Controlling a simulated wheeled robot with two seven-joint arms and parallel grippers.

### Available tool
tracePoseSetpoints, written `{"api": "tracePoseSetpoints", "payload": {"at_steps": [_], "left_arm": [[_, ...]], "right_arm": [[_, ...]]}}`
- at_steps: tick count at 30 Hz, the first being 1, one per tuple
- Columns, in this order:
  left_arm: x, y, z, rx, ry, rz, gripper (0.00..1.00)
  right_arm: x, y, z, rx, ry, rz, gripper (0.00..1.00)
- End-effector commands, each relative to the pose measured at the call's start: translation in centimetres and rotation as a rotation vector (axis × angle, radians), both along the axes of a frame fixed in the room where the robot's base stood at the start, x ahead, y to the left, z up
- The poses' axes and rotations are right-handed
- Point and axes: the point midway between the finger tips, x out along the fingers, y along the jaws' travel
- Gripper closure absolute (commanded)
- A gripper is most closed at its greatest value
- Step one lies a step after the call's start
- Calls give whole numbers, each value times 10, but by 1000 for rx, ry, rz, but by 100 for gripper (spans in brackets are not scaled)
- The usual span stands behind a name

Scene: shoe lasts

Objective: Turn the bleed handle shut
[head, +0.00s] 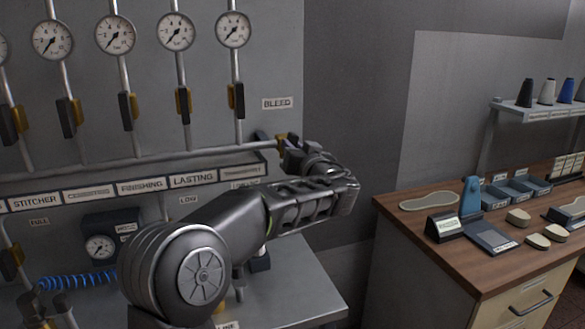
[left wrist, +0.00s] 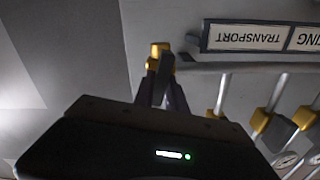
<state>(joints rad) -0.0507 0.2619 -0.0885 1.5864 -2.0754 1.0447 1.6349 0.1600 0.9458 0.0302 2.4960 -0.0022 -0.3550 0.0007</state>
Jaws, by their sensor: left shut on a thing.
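The bleed valve (head: 281,139) is a brass fitting at the right end of the horizontal pipe, below the BLEED label (head: 277,103). My left gripper (head: 290,144) reaches it from the front, and its wrist hides part of the valve. In the left wrist view the brass valve body (left wrist: 159,49) shows just past the fingertips. The dark bleed handle (left wrist: 166,66) lies between the fingers of the left gripper (left wrist: 162,77), which are shut on it. The handle's exact angle is hard to tell. My right gripper is not in view.
Several gauges (head: 176,31) and pipes with dark-handled valves (head: 236,98) stand on the panel at left. A label strip (head: 142,187) runs under the pipe. A wooden-topped bench (head: 408,222) with shoe parts and trays stands at right. The wall right of the valve is clear.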

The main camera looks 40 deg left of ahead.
Motion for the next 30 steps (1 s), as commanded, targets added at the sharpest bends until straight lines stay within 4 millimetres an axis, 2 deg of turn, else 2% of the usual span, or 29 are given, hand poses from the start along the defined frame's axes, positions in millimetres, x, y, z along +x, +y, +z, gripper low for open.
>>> {"api": "tracePoseSetpoints", "payload": {"at_steps": [1, 9, 18, 30], "left_arm": [[0, -1, -10, 19, 24, -1, 100], [2, -2, -7, 161, 232, -1, 100], [4, -3, -6, 325, 468, -2, 100], [5, -3, -6, 542, 782, 0, 100]], "right_arm": [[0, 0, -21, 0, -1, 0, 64], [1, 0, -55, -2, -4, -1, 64], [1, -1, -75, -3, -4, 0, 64], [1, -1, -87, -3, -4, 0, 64]]}}
